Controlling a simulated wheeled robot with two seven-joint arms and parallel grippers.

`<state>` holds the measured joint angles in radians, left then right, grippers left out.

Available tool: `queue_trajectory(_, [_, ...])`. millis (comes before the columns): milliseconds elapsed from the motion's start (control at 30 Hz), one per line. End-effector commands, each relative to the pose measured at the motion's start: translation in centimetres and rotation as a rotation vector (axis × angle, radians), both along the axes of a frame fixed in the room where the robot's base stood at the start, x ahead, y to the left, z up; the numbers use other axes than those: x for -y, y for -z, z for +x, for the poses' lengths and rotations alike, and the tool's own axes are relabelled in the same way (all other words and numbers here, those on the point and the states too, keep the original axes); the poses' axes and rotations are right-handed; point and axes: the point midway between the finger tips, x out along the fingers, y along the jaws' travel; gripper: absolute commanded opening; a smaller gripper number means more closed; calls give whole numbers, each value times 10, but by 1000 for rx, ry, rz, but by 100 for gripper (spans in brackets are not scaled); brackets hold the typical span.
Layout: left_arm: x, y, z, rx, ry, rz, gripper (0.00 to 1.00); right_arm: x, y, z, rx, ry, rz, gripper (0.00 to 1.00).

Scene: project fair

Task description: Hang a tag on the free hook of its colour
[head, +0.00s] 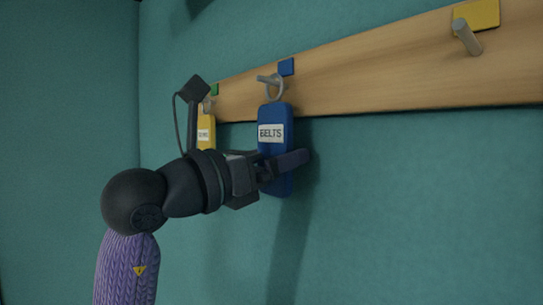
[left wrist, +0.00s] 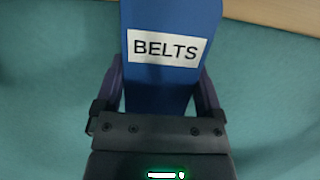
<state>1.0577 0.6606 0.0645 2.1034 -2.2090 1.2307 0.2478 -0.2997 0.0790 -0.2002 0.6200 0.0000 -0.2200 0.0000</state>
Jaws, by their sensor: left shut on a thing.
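The blue tag (head: 274,117) has a white label reading BELTS and hangs upright. Its metal ring (head: 275,88) appears to be around the hook (head: 264,78) below the small blue patch (head: 286,67). My left gripper (head: 282,164) is shut on the lower part of this tag, one finger on each side. In the left wrist view the blue tag (left wrist: 160,85) stands between both fingers and its top is out of frame. My right gripper is not in view.
A wooden rail (head: 380,65) runs along the teal wall. A yellow tag (head: 205,132) hangs farther left, near a green patch (head: 214,89), partly hidden by my arm. An empty hook (head: 467,37) sits below a yellow patch (head: 477,13) at the right.

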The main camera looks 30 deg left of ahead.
Motion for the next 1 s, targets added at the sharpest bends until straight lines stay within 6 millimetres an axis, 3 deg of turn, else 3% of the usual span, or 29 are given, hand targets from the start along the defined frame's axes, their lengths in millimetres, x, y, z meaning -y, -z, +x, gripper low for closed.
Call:
queue_trajectory(367, [0, 0, 0, 0, 0, 0, 55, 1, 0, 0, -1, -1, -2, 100])
queue_trajectory(400, [0, 0, 0, 0, 0, 0, 96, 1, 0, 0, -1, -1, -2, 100])
queue_trajectory(433, [0, 0, 0, 0, 0, 0, 100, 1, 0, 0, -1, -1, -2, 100])
queue_trajectory(733, [-4, 4, -8, 1, -2, 0, 100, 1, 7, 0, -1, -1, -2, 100])
queue_trajectory(1000, [-29, 20, -68, 2, -5, 2, 100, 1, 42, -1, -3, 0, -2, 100])
